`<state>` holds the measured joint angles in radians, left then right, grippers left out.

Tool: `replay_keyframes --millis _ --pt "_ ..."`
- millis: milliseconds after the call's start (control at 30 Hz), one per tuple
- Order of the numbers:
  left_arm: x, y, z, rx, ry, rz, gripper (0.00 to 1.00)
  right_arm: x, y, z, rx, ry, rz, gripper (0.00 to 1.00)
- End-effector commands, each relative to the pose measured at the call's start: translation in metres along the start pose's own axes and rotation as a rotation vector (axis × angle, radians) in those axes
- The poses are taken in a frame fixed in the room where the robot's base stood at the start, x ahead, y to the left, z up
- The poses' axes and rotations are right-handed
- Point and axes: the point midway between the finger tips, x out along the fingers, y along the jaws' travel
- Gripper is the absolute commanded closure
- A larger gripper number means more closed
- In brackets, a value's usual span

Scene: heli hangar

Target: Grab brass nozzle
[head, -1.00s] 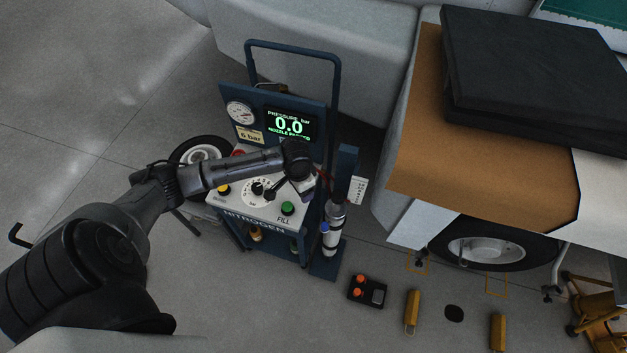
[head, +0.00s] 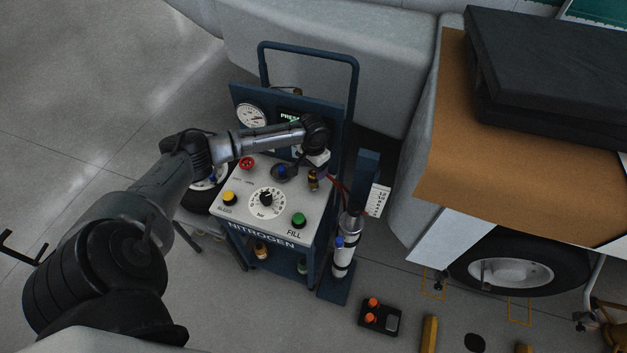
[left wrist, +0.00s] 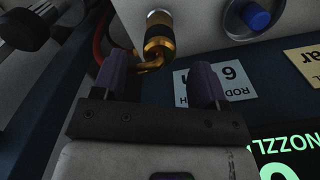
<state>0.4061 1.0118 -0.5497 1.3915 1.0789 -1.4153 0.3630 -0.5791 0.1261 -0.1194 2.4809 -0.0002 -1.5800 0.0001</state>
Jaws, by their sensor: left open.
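The brass nozzle (head: 313,180), with a dark band around it, sits at the back right of the nitrogen cart's light top panel. It also shows in the left wrist view (left wrist: 159,38), upper middle, with a curved brass piece and red hose beside it. My left gripper (head: 317,162) is just behind and above the nozzle in the head view, its fingers mostly hidden. In the left wrist view the gripper (left wrist: 160,80) has its two dark fingers spread apart. The nozzle lies just beyond the gap between them, and nothing is clamped. My right gripper is not in view.
The nitrogen cart (head: 272,241) has yellow, green and red buttons and a dial. Its upright panel with gauge (head: 252,116) and display stands close behind my gripper. A silver cylinder (head: 343,257) stands at the cart's right. A brown-covered surface (head: 440,150) is further right.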

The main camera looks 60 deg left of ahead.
Motion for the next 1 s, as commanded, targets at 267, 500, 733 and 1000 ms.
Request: replay_keyframes --millis 267,500,733,1000 --pt "0.013 0.000 0.000 0.001 0.001 0.000 0.33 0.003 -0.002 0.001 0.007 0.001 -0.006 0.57" --pt "0.034 0.001 0.000 0.001 0.000 0.001 0.33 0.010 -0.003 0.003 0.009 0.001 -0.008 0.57" --pt "0.062 0.001 0.000 0.001 0.000 0.001 0.33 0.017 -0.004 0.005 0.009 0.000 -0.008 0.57" --pt "0.064 0.001 0.000 0.002 0.001 -0.001 0.34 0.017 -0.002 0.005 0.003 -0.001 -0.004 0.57"
